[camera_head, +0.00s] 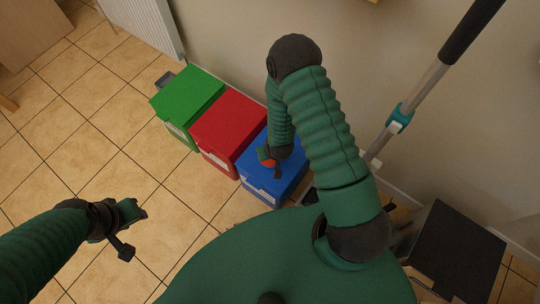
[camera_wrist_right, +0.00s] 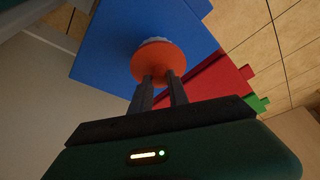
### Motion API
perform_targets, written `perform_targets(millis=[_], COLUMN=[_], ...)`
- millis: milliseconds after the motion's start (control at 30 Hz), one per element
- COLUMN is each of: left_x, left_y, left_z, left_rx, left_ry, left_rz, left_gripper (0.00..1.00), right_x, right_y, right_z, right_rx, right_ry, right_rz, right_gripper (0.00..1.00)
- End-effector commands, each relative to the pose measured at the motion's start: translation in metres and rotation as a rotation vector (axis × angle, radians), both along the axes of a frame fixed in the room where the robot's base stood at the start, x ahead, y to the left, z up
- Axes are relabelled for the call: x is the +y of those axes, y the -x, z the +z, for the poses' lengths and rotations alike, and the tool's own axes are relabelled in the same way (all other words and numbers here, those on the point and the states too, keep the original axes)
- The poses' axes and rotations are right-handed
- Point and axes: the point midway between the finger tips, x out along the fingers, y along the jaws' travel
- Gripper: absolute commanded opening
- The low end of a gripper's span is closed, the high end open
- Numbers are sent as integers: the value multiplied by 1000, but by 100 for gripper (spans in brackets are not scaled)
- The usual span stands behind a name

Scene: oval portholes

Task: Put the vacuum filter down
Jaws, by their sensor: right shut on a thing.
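The vacuum filter, an orange disc with a whitish part behind it, shows in the right wrist view (camera_wrist_right: 158,63). In the head view only a small orange patch of it (camera_head: 265,158) shows beside my right gripper (camera_head: 272,162). My right gripper's two dark fingers (camera_wrist_right: 160,82) are shut on the filter. The filter is over the lid of the blue box (camera_head: 285,178); I cannot tell whether it touches the lid. My left gripper (camera_head: 128,228) is empty above the tiled floor at the lower left; its jaw opening is unclear.
A red box (camera_head: 230,122) and a green box (camera_head: 188,95) stand in a row with the blue one along the wall. A stick vacuum (camera_head: 425,88) leans at the right, above a dark bin (camera_head: 458,252). The tiled floor (camera_head: 95,140) at the left is clear.

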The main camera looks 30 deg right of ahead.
Motion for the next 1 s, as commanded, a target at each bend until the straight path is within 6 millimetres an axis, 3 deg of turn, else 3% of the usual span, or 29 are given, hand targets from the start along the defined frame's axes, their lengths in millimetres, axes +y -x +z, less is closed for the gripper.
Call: perform_targets(millis=[100, 167, 467, 500, 633, 1000], left_x=[0, 0, 0, 0, 0, 0], left_y=[0, 0, 0, 0, 0, 0], left_z=[-19, -23, -21, -20, -20, -15], left_rx=[0, 0, 0, 0, 0, 0], left_ry=[0, 0, 0, 0, 0, 0], left_rz=[0, 0, 0, 0, 0, 0], left_gripper=[36, 36, 36, 36, 36, 36], right_x=[-1, -1, -1, -1, -1, 0], right_y=[-2, -2, -2, -2, -2, -1], right_z=[-29, -37, -38, -37, -36, -28], right_rx=[2, 1, 0, 0, -1, -2], right_ry=[-1, -1, 0, 0, 0, 0], right_rz=[-1, -1, 0, 0, 0, 0], right_gripper=[0, 0, 0, 26, 42, 42])
